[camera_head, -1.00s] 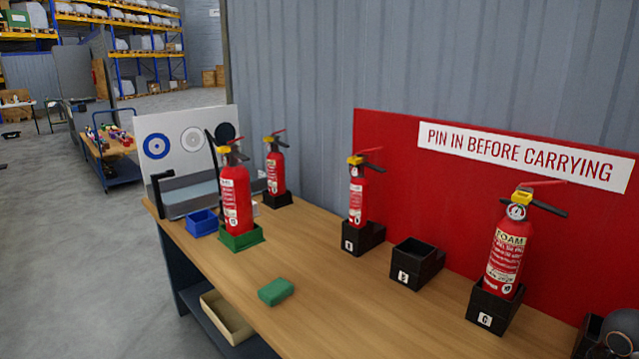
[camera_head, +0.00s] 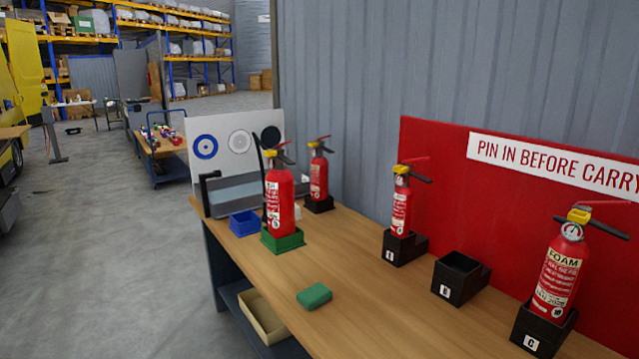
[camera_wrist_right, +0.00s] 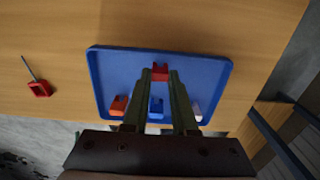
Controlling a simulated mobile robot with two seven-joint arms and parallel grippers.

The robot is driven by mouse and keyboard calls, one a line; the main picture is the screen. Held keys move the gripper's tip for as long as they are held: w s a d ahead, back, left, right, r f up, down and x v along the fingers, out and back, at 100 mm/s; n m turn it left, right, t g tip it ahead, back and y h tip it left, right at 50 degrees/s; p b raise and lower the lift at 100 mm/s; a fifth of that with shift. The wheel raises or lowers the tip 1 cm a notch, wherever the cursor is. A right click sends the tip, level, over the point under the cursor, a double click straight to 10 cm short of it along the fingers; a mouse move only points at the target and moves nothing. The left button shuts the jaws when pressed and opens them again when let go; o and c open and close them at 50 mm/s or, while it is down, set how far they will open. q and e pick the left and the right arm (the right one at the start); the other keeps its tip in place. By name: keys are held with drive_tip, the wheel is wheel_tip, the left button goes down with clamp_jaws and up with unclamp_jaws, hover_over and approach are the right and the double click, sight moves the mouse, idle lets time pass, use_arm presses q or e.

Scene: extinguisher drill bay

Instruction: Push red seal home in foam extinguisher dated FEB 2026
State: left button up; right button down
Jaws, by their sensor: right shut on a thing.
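In the right wrist view my right gripper (camera_wrist_right: 160,75) is shut on a small red piece (camera_wrist_right: 160,70), which looks like the red seal, above a blue tray (camera_wrist_right: 225,85). In the head view a red extinguisher marked FOAM (camera_head: 558,275) stands upright in a black holder (camera_head: 535,335) at the right; its date is too small to read surely. Another red extinguisher (camera_head: 280,203) stands in a green holder (camera_head: 283,241); two more (camera_head: 401,212) (camera_head: 318,178) stand farther back. Their dates cannot be read. My left gripper is not in view.
Orange (camera_wrist_right: 119,104), blue (camera_wrist_right: 156,106) and white (camera_wrist_right: 196,110) pieces lie in the tray. A red piece with a pin (camera_wrist_right: 40,89) lies left of it. On the bench are an empty black holder (camera_head: 460,279), a green block (camera_head: 314,296) and a blue bin (camera_head: 244,223).

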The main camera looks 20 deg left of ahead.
drive_tip(key=shift+r, duration=0.15)
drive_tip(key=shift+r+p, duration=1.3)
drive_tip(key=shift+r, duration=0.1)
